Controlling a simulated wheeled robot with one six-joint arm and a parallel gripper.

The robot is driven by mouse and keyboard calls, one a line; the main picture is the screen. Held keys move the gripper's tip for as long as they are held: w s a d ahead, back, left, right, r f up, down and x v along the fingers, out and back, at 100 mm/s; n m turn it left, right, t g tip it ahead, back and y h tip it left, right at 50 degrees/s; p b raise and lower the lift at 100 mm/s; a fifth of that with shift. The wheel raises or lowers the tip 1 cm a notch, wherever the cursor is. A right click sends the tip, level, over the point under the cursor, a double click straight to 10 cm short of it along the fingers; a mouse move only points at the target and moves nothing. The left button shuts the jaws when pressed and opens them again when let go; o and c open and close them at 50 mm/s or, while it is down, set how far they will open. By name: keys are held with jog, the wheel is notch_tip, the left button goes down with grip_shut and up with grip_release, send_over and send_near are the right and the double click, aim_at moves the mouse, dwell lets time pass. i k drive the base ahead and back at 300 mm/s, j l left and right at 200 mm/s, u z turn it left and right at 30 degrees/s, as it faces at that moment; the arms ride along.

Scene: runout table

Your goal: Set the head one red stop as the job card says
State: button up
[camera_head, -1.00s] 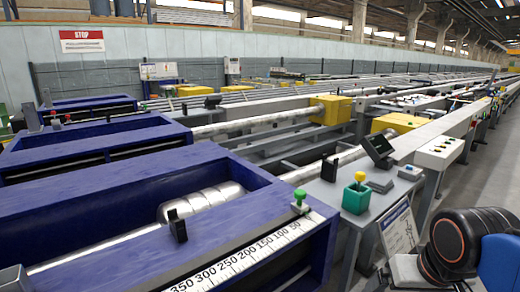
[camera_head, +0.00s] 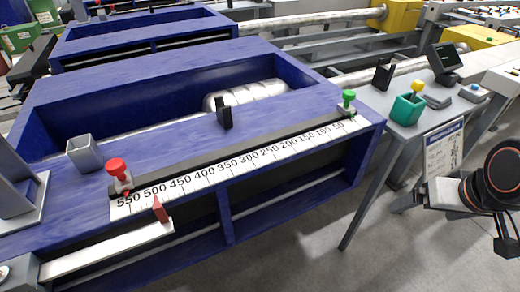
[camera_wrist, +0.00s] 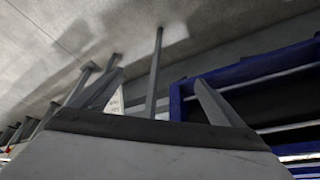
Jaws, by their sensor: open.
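The red stop (camera_head: 117,168) has a round red knob and stands on the dark rail at the left end of the white scale (camera_head: 240,163), by the 550 mark. A green-knobbed stop (camera_head: 347,98) stands at the other end, near 50. The job card (camera_head: 443,152) is a white sheet with a blue header, hanging from the grey side table; its writing is too small to read. My gripper (camera_wrist: 157,90) is open in the wrist view, with nothing seen between its fingers, over the floor and away from the red stop.
A red pointer (camera_head: 160,208) sits on a pale bar below the scale, near 500. A black upright block (camera_head: 224,112) and a grey open cup (camera_head: 85,153) stand on the blue frame (camera_head: 180,75). The side table holds a teal box (camera_head: 407,109) with a yellow knob. Floor below is clear.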

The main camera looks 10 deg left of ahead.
aim_at(116, 168)
jog(key=u, duration=1.8)
jog(key=k+l+z, duration=0.1)
jog(key=k+l, duration=0.15)
jog(key=k+l+z, duration=0.1)
jog(key=k+l, duration=0.15)
jog(key=l, duration=0.15)
jog(key=z, duration=1.85)
jog(key=u, duration=1.7)
